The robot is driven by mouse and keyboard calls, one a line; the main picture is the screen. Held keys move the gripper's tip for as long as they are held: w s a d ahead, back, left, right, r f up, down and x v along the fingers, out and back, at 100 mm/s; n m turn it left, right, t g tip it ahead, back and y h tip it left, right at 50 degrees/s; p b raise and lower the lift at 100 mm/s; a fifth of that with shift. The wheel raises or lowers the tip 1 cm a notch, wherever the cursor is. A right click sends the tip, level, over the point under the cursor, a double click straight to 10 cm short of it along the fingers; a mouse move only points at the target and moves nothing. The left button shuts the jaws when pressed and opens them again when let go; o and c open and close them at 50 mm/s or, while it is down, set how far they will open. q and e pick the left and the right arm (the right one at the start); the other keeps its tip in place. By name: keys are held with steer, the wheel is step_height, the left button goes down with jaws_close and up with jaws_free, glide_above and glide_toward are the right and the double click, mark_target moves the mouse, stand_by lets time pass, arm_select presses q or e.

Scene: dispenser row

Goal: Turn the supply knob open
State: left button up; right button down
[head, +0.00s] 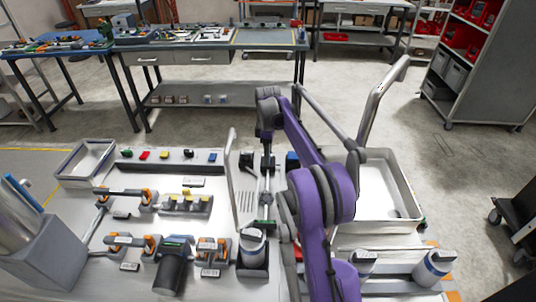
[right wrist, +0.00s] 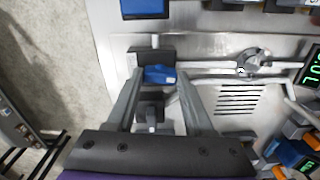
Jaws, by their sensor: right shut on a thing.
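A blue knob (right wrist: 159,75) sits on a dark block in the right wrist view, on a pipe running across the metal panel. My right gripper (right wrist: 157,80) reaches in from below and is shut on this blue knob, with one finger on each side. In the head view my purple right arm reaches forward over the bench, and the knob and fingertips are too small and covered to make out clearly. A round grey valve (right wrist: 253,65) sits farther right on the same pipe, clear of the fingers. My left gripper is not in view.
A blue block (right wrist: 145,8) stands close beyond the fingers, and a black labelled block (right wrist: 150,112) close below them. A deep pale basin (head: 385,226) with a curved metal spout (head: 378,95) is right of the arm.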

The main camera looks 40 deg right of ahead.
steer(key=shift+n, duration=0.6)
steer(key=shift+c, duration=1.4)
jaws_free()
steer(key=shift+r, duration=0.15)
step_height(320, 180, up, 11)
steer(key=p, duration=0.1)
steer(key=shift+f, duration=0.2)
steer(key=shift+f, duration=0.1)
